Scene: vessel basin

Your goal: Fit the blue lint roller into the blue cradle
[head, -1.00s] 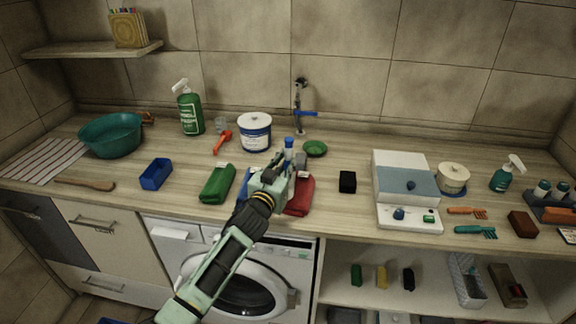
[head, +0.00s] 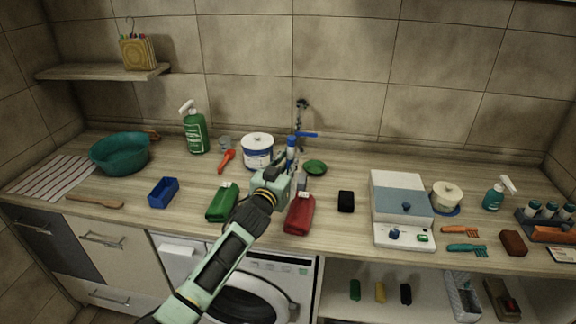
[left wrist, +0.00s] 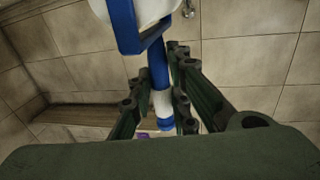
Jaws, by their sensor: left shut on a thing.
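My left gripper (head: 287,164) is shut on the blue lint roller (head: 292,143) above the middle of the counter. In the head view only the roller's blue upper part shows clearly above the fingers. In the left wrist view, the lint roller (left wrist: 158,68) runs between the fingers (left wrist: 158,95), with a blue frame and white roll at the top and a white band near its other end. An open blue box-like holder, seemingly the blue cradle (head: 163,193), sits on the counter at the left, apart from the gripper. My right gripper is out of view.
A green spray bottle (head: 195,134) and teal basin (head: 119,155) are farther left.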

